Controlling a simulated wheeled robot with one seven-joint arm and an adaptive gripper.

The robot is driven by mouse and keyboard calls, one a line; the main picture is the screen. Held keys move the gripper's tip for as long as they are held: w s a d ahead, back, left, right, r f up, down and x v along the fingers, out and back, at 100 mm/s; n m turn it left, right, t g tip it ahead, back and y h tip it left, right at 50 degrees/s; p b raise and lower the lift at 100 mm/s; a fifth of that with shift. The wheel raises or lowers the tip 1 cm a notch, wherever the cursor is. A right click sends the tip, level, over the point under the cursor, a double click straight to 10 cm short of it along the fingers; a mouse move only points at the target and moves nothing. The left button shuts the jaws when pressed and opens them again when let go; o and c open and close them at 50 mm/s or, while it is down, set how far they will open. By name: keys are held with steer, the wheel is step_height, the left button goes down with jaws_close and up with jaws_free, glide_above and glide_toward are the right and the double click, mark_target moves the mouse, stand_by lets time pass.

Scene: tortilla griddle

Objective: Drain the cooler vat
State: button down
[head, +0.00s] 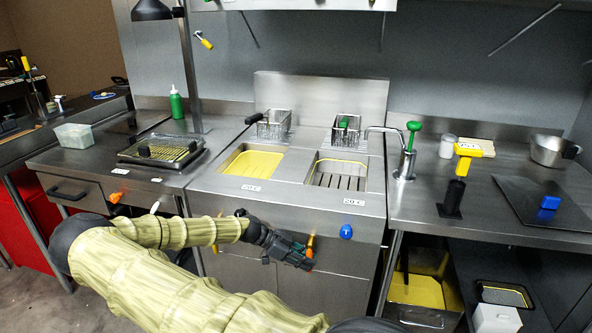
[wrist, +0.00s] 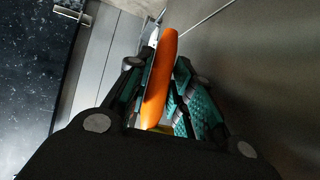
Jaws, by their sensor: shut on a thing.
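The fryer (head: 230,208) has two vats side by side. The left vat (head: 253,164) shows a yellow, oil-like surface. The right vat (head: 341,173) shows dark slots and a pale grate, with yellow along its back edge. Each has a small temperature label; the left label (head: 251,188) is too small to read surely, and the right label (head: 354,202) seems to read 20 C. My gripper (head: 306,261) is at the fryer's front, shut on an orange handle (head: 310,243). In the wrist view the orange handle (wrist: 160,80) lies between the fingers.
A blue knob (head: 346,231) sits right of my gripper on the front panel. A bin with yellow content (head: 420,292) stands under the right counter. Two wire baskets (head: 274,124) (head: 346,131) hang behind the vats. A green-topped tap (head: 408,150) stands right.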

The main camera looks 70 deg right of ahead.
steer(key=shift+s, duration=0.1)
steer(key=c, duration=1.5)
jaws_free()
steer(key=shift+d+f, duration=0.1)
steer(key=v, duration=1.2)
